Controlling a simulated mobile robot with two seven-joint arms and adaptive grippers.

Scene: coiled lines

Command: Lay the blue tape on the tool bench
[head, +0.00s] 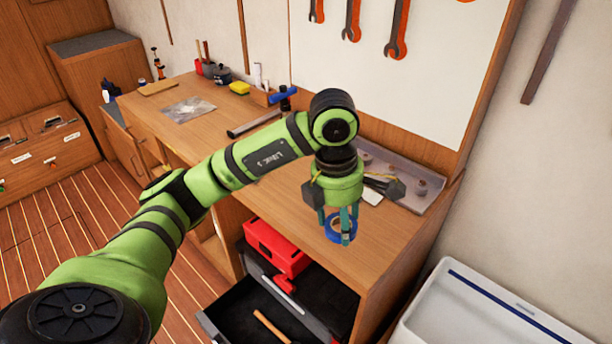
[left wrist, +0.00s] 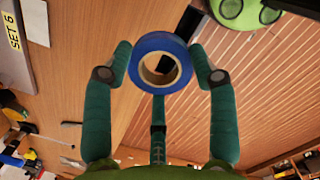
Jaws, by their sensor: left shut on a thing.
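The blue tape (head: 332,231) is a roll with a tan core. My left gripper (head: 341,228) is shut on it, with teal fingers pointing down at the right end of the tool bench (head: 281,172), near its front edge. In the left wrist view the tape (left wrist: 160,42) sits between the fingertips (left wrist: 160,72), gripped from both sides. There, bench wood shows on the left and plank floor on the right. I cannot tell whether the tape touches the bench top. My right gripper is not in view.
A grey tray (head: 432,200) lies behind the gripper. A white bin (head: 480,310) stands right.

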